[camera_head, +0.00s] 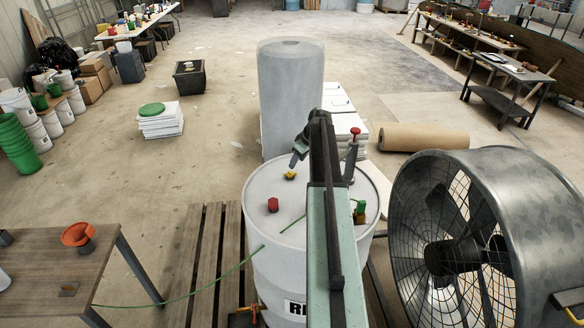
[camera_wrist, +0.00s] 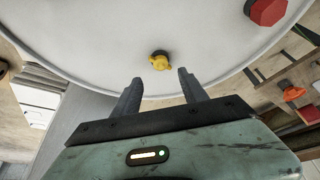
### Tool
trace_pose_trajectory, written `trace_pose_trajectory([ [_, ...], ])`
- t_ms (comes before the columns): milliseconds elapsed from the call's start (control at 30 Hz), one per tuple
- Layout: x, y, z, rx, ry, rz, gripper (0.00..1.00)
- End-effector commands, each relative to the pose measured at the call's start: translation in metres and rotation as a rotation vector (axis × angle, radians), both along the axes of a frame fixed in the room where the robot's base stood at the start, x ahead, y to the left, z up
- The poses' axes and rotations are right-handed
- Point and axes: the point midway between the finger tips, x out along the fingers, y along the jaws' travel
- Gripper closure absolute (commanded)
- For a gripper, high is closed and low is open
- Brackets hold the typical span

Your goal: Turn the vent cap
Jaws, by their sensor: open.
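A small yellow winged cap (camera_head: 290,176) sits on a dark base on the white drum's top (camera_head: 253,190); I take it for the vent cap. It also shows in the wrist view (camera_wrist: 160,63), near the drum's rim. My gripper (camera_wrist: 160,76) is open and empty, its two fingers apart on either side of the cap's line, with the cap just beyond the tips. I cannot tell the height between them. In the head view my gripper (camera_head: 296,160) is partly hidden by my arm, close to the yellow cap.
A red cap (camera_head: 273,205) stands on the drum top, also in the wrist view (camera_wrist: 267,11). A red-topped post (camera_head: 354,145) and a green-and-brass fitting (camera_head: 360,210) rise at right. A green hose (camera_head: 190,290) runs left. A large fan (camera_head: 470,240) stands close at right.

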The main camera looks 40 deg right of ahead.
Motion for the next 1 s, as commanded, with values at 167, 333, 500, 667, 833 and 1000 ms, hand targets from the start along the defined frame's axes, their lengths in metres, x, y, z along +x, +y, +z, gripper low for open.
trace_pose_trajectory([
  [167, 0.005, 0.001, -0.016, 0.000, 0.001, 0.001, 0.49],
  [333, 0.015, 0.003, -0.044, 0.000, 0.001, 0.002, 0.49],
  [500, 0.026, 0.006, -0.070, 0.000, 0.001, 0.002, 0.49],
  [667, 0.030, 0.007, -0.075, 0.000, 0.001, 0.001, 0.49],
  [833, 0.030, 0.007, -0.073, 0.000, 0.001, 0.001, 0.49],
  [1000, 0.030, 0.007, -0.073, 0.000, 0.001, 0.001, 0.94],
])
